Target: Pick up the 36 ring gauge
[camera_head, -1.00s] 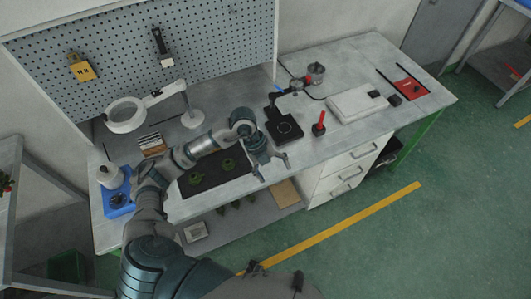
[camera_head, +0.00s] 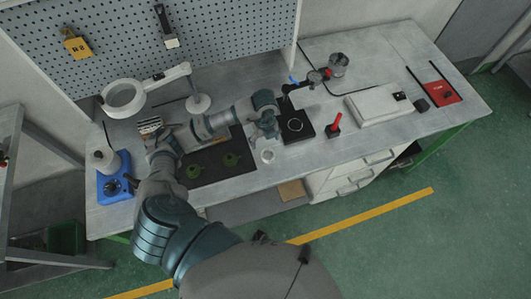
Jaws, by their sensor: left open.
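My left gripper (camera_head: 266,139) is open above the workbench, its fingers pointing toward the front edge. A small pale ring (camera_head: 267,156), which looks like a ring gauge, lies on the bench just in front of the fingertips. It is apart from the fingers in the picture, and no number on it is readable. My left arm reaches in from the lower left across the bench. My right gripper is not in view.
A black device with a pale circle (camera_head: 296,125) stands right of the gripper. A dark mat (camera_head: 207,170) with green round pieces (camera_head: 230,160) lies left. A red-handled tool (camera_head: 334,125), white case (camera_head: 378,105), magnifier lamp (camera_head: 123,97) and blue device (camera_head: 115,183) are around.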

